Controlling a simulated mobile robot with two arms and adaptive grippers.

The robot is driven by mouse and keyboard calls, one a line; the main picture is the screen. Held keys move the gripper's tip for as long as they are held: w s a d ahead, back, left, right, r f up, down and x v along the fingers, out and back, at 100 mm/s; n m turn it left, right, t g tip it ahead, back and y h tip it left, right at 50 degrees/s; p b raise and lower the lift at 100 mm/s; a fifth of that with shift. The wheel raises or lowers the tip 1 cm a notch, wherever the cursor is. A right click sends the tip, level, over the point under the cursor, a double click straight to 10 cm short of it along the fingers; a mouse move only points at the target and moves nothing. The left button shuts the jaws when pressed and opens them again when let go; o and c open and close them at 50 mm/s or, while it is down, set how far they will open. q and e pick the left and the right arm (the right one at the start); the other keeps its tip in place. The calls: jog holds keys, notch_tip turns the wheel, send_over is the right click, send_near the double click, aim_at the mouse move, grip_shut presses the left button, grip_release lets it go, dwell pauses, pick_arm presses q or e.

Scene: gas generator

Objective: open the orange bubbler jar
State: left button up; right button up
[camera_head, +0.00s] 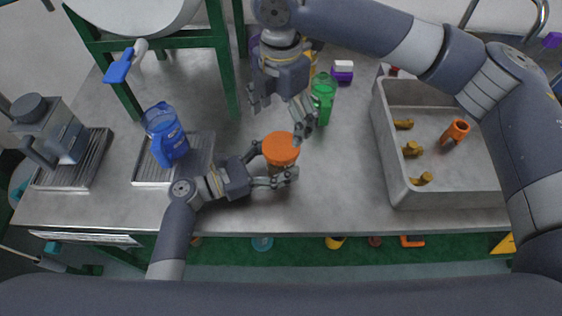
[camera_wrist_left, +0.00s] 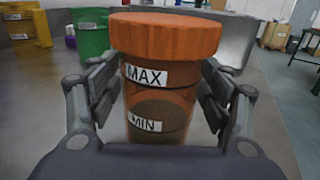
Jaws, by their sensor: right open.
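The orange bubbler jar (camera_wrist_left: 158,100) is upright, with its orange screw lid (camera_head: 281,149) on top. Its translucent amber body shows MAX and MIN labels in the left wrist view. My left gripper (camera_head: 270,167) has one finger on each side of the jar's body, below the lid, and appears shut on it. In the left wrist view both finger pads lie against the jar's sides. My right gripper (camera_head: 280,117) is open and empty, above and behind the jar, with its fingers pointing down toward the lid. The lid is in place on the jar.
A green jar (camera_head: 323,97) stands behind the orange jar, close to my right gripper. A blue pitcher (camera_head: 166,134) stands on a metal tray at left. A grey sink (camera_head: 393,160) with several brass fittings is at right. The front table edge is near.

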aim_at(281, 145)
pick_arm(q)
grip_shut()
pick_arm(e)
jog(key=m, duration=1.9)
jog(key=shift+m, duration=0.3)
jog(key=m, duration=2)
jog(key=shift+m, duration=0.3)
jog(key=shift+f, duration=4)
